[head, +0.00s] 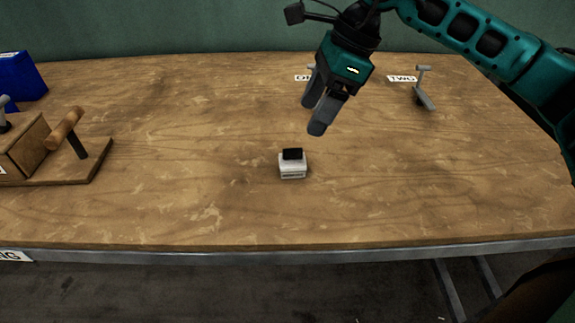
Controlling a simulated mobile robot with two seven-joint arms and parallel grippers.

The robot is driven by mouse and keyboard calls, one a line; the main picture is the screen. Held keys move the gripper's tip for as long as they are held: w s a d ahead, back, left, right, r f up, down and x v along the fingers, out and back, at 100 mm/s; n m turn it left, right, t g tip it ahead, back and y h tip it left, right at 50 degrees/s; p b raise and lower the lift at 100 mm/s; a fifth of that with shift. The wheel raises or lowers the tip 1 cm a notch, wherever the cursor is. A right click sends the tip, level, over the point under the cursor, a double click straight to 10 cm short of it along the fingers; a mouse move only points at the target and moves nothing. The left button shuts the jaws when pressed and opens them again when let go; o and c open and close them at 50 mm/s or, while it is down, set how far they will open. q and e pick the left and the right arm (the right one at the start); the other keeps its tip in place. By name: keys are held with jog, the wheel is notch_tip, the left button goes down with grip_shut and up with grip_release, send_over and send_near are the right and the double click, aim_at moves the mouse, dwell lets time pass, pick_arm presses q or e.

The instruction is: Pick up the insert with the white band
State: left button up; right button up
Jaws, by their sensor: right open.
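A small insert with a white band (292,170) stands in the middle of the wooden table, with a black block on its top. My right gripper (318,117) hangs above and a little behind it, to its right in the picture. Its two grey fingers point down and are apart from the insert, with nothing between them. My left gripper is not in view.
A wooden press with a round handle (64,128) stands at the left, with a blue bin (21,76) behind it. Labels and a grey lever-like fixture (424,92) are at the back right. The table (200,205) is clear around the insert.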

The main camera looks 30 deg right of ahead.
aim_at(293, 149)
jog(key=x, duration=0.6)
jog(key=shift+s+a, duration=0.1)
jog(key=shift+a, duration=0.1)
jog(key=b+x, duration=0.1)
jog(key=x, duration=0.4)
jog(key=shift+a+f, duration=0.1)
jog(key=shift+a, duration=0.1)
jog(key=shift+s, duration=0.1)
jog(key=c, duration=1.2)
jog(key=shift+o, duration=0.2)
